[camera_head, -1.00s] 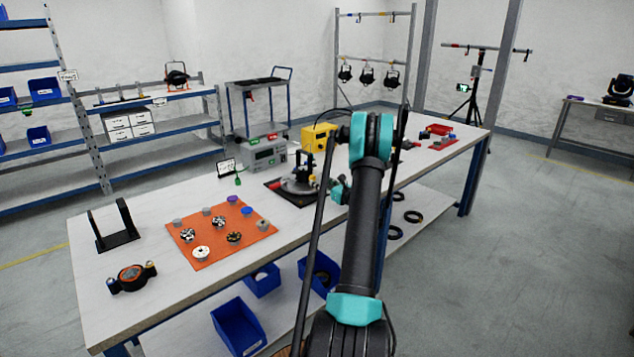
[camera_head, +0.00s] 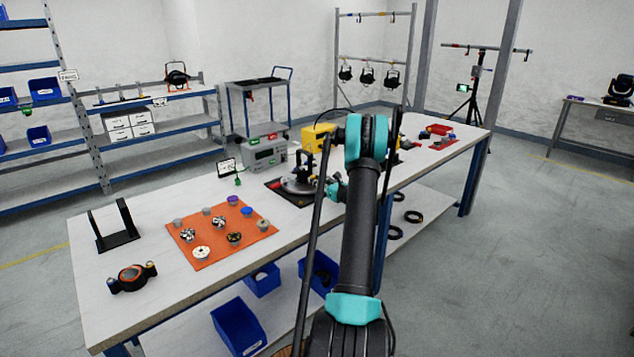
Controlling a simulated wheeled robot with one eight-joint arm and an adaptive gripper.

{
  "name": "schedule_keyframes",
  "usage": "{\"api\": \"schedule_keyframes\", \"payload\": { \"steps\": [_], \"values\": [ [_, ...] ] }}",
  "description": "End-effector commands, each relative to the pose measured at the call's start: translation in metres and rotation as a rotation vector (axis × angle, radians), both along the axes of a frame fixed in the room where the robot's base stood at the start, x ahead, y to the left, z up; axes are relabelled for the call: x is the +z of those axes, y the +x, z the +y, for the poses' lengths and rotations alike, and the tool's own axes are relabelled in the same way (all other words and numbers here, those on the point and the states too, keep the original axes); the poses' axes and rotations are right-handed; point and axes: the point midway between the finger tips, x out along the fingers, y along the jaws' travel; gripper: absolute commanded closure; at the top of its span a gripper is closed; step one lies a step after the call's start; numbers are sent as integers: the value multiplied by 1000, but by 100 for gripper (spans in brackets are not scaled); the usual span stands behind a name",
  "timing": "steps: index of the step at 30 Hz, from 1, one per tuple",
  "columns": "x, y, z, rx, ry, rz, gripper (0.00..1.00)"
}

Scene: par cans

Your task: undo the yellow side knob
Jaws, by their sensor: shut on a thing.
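A grey round device (camera_head: 298,185) with an upright black part lies on a black mat (camera_head: 273,185) in the middle of the bench. The yellow side knob (camera_head: 314,181) shows as a small yellow spot on its right side. My gripper (camera_head: 320,184) is at this side of the device, shut on the knob as far as I can tell. The fingers are small and dark here, and my arm partly hides them, so their exact contact is unclear.
An orange mat (camera_head: 207,257) with several knobs and round parts lies to the left. A black bracket (camera_head: 113,240) and a round black-orange part (camera_head: 131,278) stand further left. A grey meter box (camera_head: 265,152) and a yellow box (camera_head: 314,138) stand behind the device.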

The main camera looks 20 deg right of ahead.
Motion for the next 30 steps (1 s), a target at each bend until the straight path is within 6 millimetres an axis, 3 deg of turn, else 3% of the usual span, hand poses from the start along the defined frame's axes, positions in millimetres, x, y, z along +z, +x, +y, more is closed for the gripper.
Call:
{"api": "schedule_keyframes", "payload": {
  "steps": [11, 30],
  "values": [
    [0, 0, 0, 0, -86, -31, 100],
    [0, -1, 1, 0, -526, -188, 100]
  ]
}}
